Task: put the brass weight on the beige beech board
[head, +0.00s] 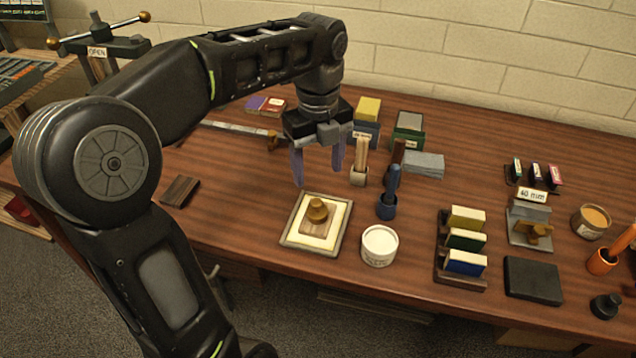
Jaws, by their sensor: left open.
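The brass weight (317,209), a small round knob shape, stands upright on a small tan-brown board (316,230). This board looks like the beech board and lies flat inside a shallow cream tray with a grey rim (288,236). My left gripper (318,176) is open and empty, fingers pointing down, above and just behind the weight, apart from it. My right gripper is not in view.
A white tub (379,246) stands right of the tray. A blue-handled tool in a cup (387,205) and a wooden holder (359,175) stand behind it. A dark wood piece (180,191) lies left. The table between it and the tray is clear.

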